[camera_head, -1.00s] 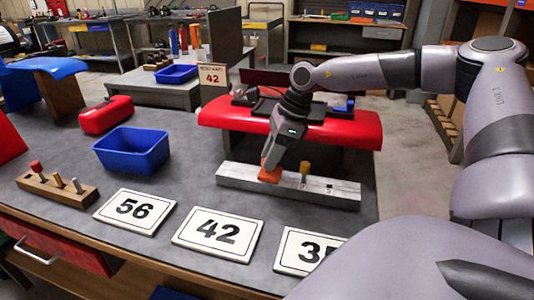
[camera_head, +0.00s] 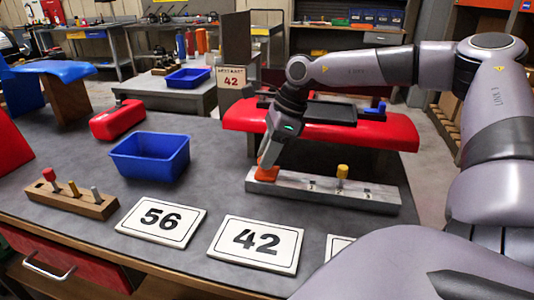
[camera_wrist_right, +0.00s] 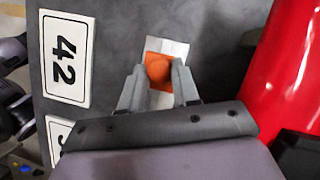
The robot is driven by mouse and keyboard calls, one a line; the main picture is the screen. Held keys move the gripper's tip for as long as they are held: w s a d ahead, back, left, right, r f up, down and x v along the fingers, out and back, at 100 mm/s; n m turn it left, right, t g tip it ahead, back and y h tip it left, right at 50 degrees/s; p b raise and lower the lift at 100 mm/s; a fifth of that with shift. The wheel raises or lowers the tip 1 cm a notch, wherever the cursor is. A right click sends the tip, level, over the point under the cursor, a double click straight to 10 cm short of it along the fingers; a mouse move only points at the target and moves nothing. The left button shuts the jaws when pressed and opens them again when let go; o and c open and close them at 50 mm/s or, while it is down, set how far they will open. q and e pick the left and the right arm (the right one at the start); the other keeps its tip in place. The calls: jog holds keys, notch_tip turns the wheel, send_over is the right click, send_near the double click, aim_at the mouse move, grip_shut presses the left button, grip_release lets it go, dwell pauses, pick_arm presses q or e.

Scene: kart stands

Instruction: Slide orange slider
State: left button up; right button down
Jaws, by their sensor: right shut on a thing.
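The orange slider (camera_head: 266,174) is a small orange block with a rounded knob, near the left end of a grey metal rail (camera_head: 375,199). My right gripper (camera_head: 265,162) reaches down from the right and is shut on it. In the right wrist view the two fingers of my right gripper (camera_wrist_right: 159,72) stand on either side of the orange slider (camera_wrist_right: 158,60). A short light end of the rail (camera_wrist_right: 176,47) shows past it. A yellow knob (camera_head: 342,172) stands farther right on the rail. My left gripper is not in view.
A red bench with a black tray (camera_head: 318,112) stands behind the rail. A blue bin (camera_head: 150,157), a red box (camera_head: 117,120) and a wooden peg block (camera_head: 70,200) stand to the left.

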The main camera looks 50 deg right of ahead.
aim_at(277, 169)
jog(key=shift+w+a+r, duration=0.1)
jog(key=shift+w+r, duration=0.05)
jog(key=c, duration=1.1)
grip_release()
jog(key=shift+o, duration=1.4)
jog(key=shift+w, duration=0.1)
jog(key=v, duration=0.7)
jog(key=shift+p, duration=0.4)
